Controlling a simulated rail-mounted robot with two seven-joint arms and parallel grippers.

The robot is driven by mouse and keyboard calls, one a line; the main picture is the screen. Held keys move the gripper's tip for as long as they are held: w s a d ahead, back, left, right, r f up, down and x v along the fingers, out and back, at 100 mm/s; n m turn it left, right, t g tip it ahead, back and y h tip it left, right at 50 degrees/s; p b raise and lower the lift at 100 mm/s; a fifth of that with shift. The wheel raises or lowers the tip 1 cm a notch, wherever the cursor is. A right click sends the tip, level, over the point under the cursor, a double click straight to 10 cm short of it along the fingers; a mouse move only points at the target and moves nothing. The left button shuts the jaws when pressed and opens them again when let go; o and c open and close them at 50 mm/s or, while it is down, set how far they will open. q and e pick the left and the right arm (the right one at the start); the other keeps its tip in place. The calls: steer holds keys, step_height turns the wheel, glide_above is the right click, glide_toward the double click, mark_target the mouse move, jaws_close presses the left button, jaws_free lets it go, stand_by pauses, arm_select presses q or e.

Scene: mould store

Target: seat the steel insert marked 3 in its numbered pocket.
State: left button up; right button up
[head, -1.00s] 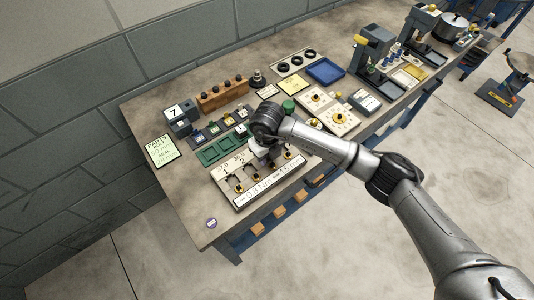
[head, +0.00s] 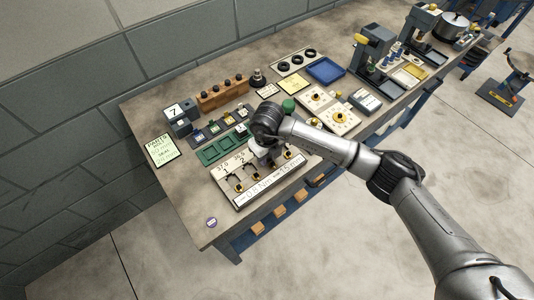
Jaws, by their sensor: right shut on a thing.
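A green tray (head: 222,149) with square pockets lies on the bench, partly behind my right wrist. A dark strip (head: 213,133) with several small pieces lies just behind it; their marks are too small to read. My right gripper (head: 264,155) points down at the right end of the green tray, above the back edge of a pale slotted board (head: 259,192). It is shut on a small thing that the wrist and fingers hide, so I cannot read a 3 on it. My left gripper is not in view.
Pale plates with yellow dials (head: 340,118) and a blue tray (head: 326,71) lie to the right. The bench's near left corner is mostly clear.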

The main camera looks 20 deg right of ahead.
stand_by(0.5)
steer(key=shift+f, duration=0.4)
steer(key=shift+r, duration=0.3)
stand_by(0.7)
steer(key=shift+f, duration=0.25)
stand_by(0.4)
steer(key=shift+r, duration=0.2)
stand_by(0.5)
stand_by(0.6)
steer(key=shift+f, duration=0.2)
